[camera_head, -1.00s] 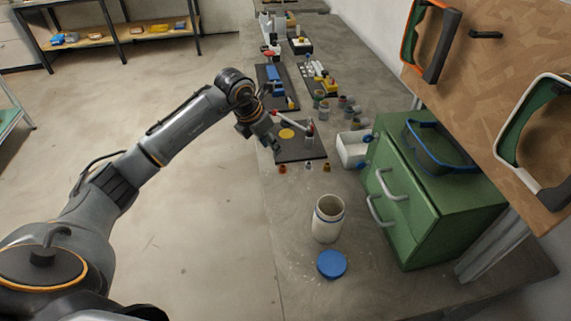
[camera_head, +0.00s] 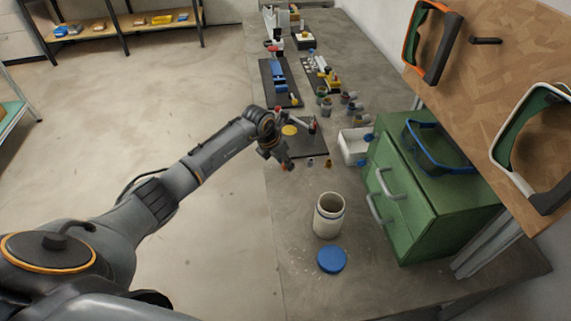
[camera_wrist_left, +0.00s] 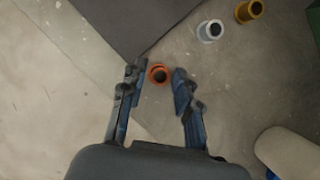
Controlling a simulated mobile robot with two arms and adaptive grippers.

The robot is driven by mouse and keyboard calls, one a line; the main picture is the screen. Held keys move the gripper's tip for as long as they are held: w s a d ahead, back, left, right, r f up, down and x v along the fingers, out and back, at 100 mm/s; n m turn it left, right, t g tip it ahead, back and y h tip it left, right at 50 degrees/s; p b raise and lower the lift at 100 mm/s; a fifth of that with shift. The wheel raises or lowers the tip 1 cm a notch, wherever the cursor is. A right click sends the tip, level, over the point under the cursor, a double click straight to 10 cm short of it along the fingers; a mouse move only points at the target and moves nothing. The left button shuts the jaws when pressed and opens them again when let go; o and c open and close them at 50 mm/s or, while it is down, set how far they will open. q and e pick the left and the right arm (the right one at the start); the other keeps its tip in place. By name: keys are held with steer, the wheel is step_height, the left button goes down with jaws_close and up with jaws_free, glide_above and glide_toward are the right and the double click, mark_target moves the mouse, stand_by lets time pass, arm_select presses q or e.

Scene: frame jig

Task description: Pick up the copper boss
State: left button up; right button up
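The copper boss (camera_wrist_left: 158,74) is a small orange-brown ring-shaped piece standing on the grey bench. In the left wrist view it sits between the tips of my left gripper (camera_wrist_left: 157,80), with a gap on either side. The gripper is open and empty. In the head view my left gripper (camera_head: 282,162) is at the bench's left part, and the copper boss (camera_head: 287,167) shows partly at its fingertips. My right gripper is not in view.
A silver boss (camera_wrist_left: 210,30) and a brass boss (camera_wrist_left: 249,11) stand to the right of the copper one. A dark mat (camera_head: 315,140) lies behind. A white jar (camera_head: 328,216), a blue lid (camera_head: 332,259) and a green drawer cabinet (camera_head: 410,190) stand nearer and to the right.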

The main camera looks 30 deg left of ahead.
arm_select(q)
steer(key=shift+c, duration=0.4)
jaws_close()
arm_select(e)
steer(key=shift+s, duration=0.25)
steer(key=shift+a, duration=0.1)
